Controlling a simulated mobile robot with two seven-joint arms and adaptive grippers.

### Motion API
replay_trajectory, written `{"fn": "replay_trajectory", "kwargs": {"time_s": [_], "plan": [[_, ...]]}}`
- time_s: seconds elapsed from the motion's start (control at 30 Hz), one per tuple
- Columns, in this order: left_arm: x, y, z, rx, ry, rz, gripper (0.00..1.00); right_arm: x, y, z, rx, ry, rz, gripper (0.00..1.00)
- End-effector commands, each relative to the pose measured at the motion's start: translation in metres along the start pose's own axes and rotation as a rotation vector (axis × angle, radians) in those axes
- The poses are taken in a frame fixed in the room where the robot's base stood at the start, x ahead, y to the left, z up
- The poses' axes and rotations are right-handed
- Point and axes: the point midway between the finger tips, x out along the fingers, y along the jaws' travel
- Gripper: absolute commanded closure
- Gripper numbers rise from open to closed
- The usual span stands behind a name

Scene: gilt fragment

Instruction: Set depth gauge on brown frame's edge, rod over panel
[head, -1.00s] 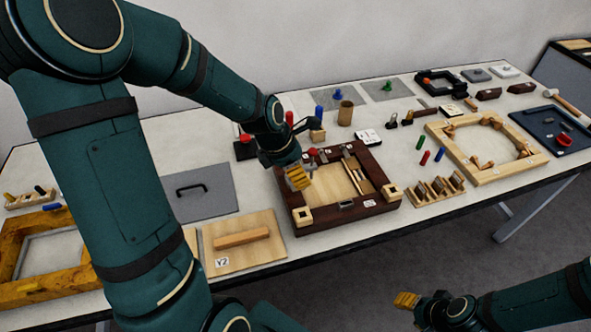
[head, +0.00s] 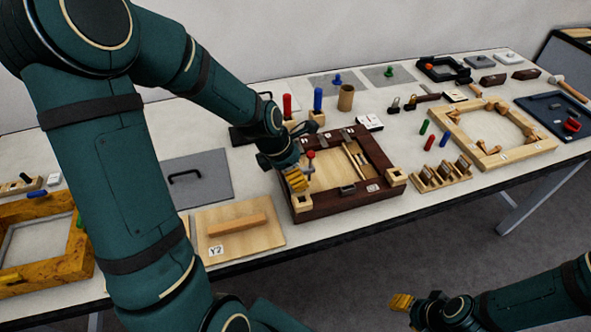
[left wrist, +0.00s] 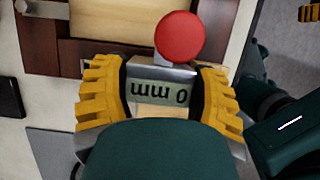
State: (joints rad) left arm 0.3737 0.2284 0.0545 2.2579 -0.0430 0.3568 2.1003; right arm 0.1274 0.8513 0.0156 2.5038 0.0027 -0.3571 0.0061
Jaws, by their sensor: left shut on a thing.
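The brown frame (head: 330,205) lies on the table around a pale wood panel (head: 328,170), with pale blocks at its front corners. My left gripper (head: 297,180) is shut on the depth gauge (left wrist: 160,91) at the frame's left side. In the left wrist view the yellow fingers (left wrist: 160,98) grip both sides of its body, a "0 mm" display faces the camera, and its red knob (left wrist: 180,37) shows above. The rod is hidden, and I cannot tell whether the gauge touches the frame. My right gripper (head: 402,302) is off the table at lower right; its jaw gap is unclear.
A board marked Y2 (head: 240,230) with a wooden bar lies left of the frame. A grey plate with a handle (head: 196,180) is behind it. Red (head: 287,105) and blue (head: 318,99) pegs stand at the back. A light wood frame (head: 490,158) lies right.

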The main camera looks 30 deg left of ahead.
Motion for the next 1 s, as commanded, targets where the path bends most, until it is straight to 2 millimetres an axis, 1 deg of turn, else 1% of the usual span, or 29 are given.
{"fn": "replay_trajectory", "kwargs": {"time_s": [0.27,0.97,1.0], "plan": [[0.0,0.0,0.0,0.0,0.0,0.0,0.78,0.0,0.0,0.0,0.0,0.0,0.0,0.53],[0.011,0.0,-0.004,0.0,0.0,0.001,0.78,0.007,0.003,0.0,0.0,0.0,0.0,0.53],[0.011,0.0,-0.004,0.0,0.0,0.001,0.32,0.007,0.003,0.001,0.0,0.0,0.0,0.53]]}}
